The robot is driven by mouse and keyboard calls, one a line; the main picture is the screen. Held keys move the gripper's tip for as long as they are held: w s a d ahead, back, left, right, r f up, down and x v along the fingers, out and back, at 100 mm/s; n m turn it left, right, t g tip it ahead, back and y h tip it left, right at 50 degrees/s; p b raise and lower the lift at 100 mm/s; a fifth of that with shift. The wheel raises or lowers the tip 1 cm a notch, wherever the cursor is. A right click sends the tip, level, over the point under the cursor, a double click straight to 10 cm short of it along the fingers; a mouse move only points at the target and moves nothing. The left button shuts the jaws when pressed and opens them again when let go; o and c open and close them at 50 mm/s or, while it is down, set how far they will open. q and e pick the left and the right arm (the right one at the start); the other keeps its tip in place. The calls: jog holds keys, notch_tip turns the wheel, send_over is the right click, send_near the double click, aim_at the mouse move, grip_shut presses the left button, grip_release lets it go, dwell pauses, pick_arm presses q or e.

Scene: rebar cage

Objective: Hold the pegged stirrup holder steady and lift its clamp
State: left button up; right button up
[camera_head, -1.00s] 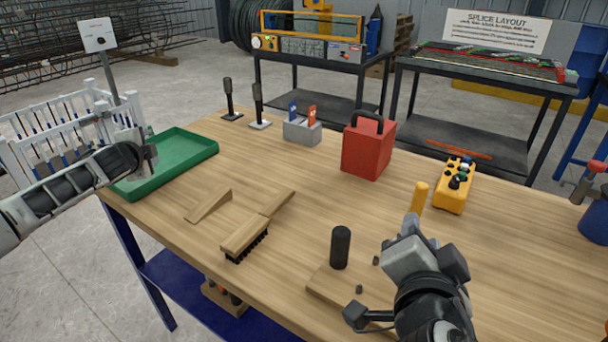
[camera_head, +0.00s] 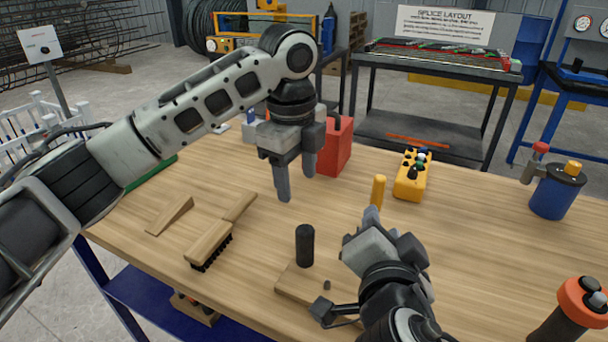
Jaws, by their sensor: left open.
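A wooden board (camera_head: 296,284) near the front of the bench carries a black upright cylinder (camera_head: 305,246) and small dark pegs (camera_head: 326,286); it looks like the pegged stirrup holder. A yellow upright handle (camera_head: 378,190) stands behind my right gripper and may belong to the clamp. My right gripper (camera_head: 370,222) covers the board's right part and the handle's foot. I cannot tell whether its fingers are shut or touch the handle. My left gripper (camera_head: 297,184) is open and empty, pointing down above the bench, behind and left of the cylinder. No stirrup is clearly visible.
A brush (camera_head: 210,243) and wooden wedge (camera_head: 170,216) lie left. A red box (camera_head: 335,148) stands behind my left gripper. A yellow control box (camera_head: 413,176) and blue canister (camera_head: 556,192) stand right. An orange-topped item (camera_head: 580,302) is front right. Bare bench lies right of my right gripper.

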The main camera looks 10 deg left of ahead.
aim_at(304, 249)
pick_arm(q)
jog(key=shift+s+d+r+m+g, duration=0.15)
jog(key=shift+s+d+m, duration=0.25)
jog(key=shift+s, duration=0.2)
jog(key=shift+s+d+r+m+g, duration=0.15)
jog(key=shift+s+d+m, duration=0.2)
jog(key=shift+s, duration=0.2)
notch_tip(304, 249, down, 15)
jog(key=shift+f, duration=0.2)
